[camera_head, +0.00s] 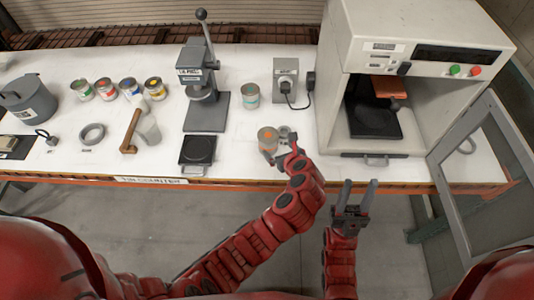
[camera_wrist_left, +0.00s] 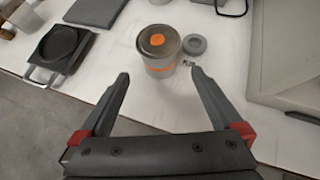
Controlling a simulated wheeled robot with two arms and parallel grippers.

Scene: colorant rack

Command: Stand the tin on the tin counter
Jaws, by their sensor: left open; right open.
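The tin (camera_head: 268,139) is a grey can with an orange dot on its lid and an orange band. It stands upright on the white counter top, left of the big machine. In the left wrist view the tin (camera_wrist_left: 158,48) is just beyond the fingertips, roughly centred between them. My left gripper (camera_head: 280,150) is open and empty at the tin's near side. A label reading TIN COUNTER (camera_head: 152,180) is on the front edge of the white counter (camera_head: 100,165). My right gripper (camera_head: 359,186) is open and empty, in front of the counter edge.
A small grey ring (camera_wrist_left: 195,44) lies right of the tin. A lever press (camera_head: 207,105) and a black-topped plate (camera_head: 197,150) stand left of it; another can (camera_head: 250,95) is behind. The machine (camera_head: 400,60) has its door (camera_head: 485,165) open. Several paint cans stand at the back left.

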